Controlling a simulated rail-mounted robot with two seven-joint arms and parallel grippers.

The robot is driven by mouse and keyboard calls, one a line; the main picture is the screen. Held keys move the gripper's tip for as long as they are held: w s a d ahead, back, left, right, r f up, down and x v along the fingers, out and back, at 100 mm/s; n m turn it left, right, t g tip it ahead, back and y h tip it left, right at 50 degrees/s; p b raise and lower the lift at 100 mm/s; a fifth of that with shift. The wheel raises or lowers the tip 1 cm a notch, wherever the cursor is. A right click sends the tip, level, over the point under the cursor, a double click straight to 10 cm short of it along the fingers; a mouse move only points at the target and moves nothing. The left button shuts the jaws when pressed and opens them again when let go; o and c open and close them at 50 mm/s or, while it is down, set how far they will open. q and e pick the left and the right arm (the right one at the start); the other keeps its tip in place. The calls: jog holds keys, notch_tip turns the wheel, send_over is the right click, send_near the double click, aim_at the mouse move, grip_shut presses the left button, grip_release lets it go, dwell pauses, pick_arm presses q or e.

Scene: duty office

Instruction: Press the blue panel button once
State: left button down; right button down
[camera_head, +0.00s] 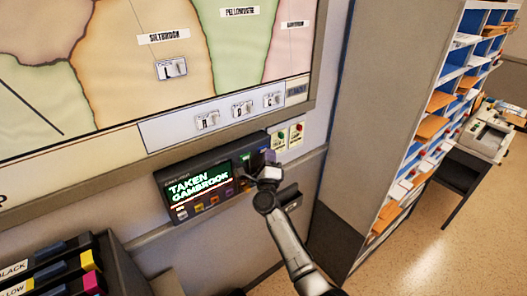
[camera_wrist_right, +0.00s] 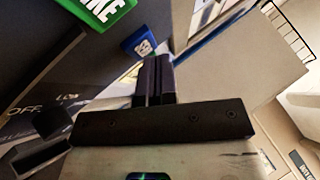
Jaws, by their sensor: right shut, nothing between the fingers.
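The blue button (camera_wrist_right: 140,43) shows in the right wrist view at the upper middle, with pale lettering on its face. It sits beside a larger green button (camera_wrist_right: 102,10). My right gripper (camera_wrist_right: 155,58) is shut and empty, its dark fingertips just below and right of the blue button. Whether they touch it I cannot tell. In the head view my right gripper (camera_head: 268,160) is at the right end of the dark wall panel (camera_head: 165,180), partly covering that end. The panel's lit screen (camera_head: 200,187) reads "TAKEN GAMBROOK". My left gripper is not in view.
A large map board (camera_head: 190,90) hangs above the panel. Small yellowish plates (camera_head: 296,134) are right of it. A tall pigeonhole rack (camera_head: 385,110) stands at the right. A dark holder (camera_head: 60,268) with labelled slots is at the lower left.

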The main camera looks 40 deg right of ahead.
jog(key=shift+w, duration=0.3)
dwell(0.5)
jog(key=shift+s, duration=0.15)
jog(key=shift+s+r, duration=0.1)
jog(key=shift+s, duration=0.1)
jog(key=shift+s+p, duration=0.45)
jog(key=shift+p, duration=0.05)
